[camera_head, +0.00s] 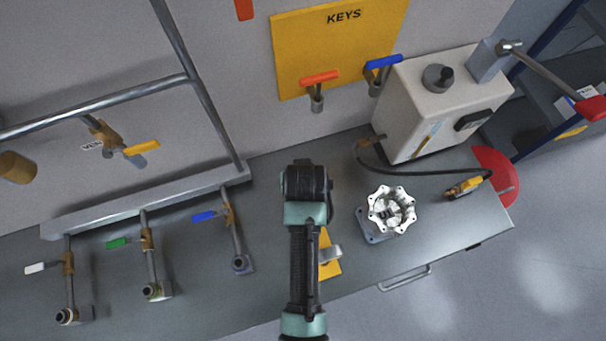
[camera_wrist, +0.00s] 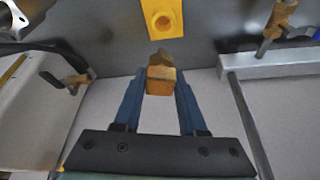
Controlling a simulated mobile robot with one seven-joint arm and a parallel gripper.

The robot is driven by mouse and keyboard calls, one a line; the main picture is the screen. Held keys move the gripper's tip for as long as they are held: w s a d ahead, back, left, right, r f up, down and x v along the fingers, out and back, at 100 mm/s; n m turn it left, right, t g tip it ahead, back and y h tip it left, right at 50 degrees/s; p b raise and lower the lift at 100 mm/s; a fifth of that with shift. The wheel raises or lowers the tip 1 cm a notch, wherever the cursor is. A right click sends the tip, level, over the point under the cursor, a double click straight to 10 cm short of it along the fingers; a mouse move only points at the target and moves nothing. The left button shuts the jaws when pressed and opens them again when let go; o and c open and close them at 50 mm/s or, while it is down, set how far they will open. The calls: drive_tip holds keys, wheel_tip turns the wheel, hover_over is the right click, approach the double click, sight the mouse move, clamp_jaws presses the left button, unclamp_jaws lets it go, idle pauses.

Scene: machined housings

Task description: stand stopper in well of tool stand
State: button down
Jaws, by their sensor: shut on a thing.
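The stopper (camera_wrist: 161,80) is a brown, brass- or wood-coloured piece with a blocky body and a narrower tip. My gripper (camera_wrist: 161,76) is shut on it between two blue fingers in the wrist view. The tool stand (camera_wrist: 163,8) looks to be the yellow block with a round well, at the top of the wrist view, beyond the stopper and apart from it. In the head view a yellow piece, likely the same stand (camera_head: 329,268), lies on the bench partly behind my arm. The fingers and stopper are hidden there.
A silver handwheel (camera_head: 391,209) on a plate sits right of my arm. A white box (camera_head: 438,100) with a red-ended lever stands behind it, with a cable and yellow connector (camera_head: 464,187). Pipe valves (camera_head: 148,240) line the left. Bare bench lies between the handwheel and front edge.

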drive_tip(key=shift+s+a, duration=0.1)
drive_tip(key=shift+a, duration=0.05)
drive_tip(key=shift+r+p, duration=0.15)
drive_tip(key=shift+p, duration=0.15)
drive_tip(key=shift+f+b, duration=2.15)
drive_tip(key=shift+f, duration=0.85)
drive_tip(key=shift+p, duration=0.6)
drive_tip(key=shift+f+b, duration=1.2)
drive_tip(key=shift+f, duration=0.55)
drive_tip(key=shift+c, duration=1.9)
unclamp_jaws()
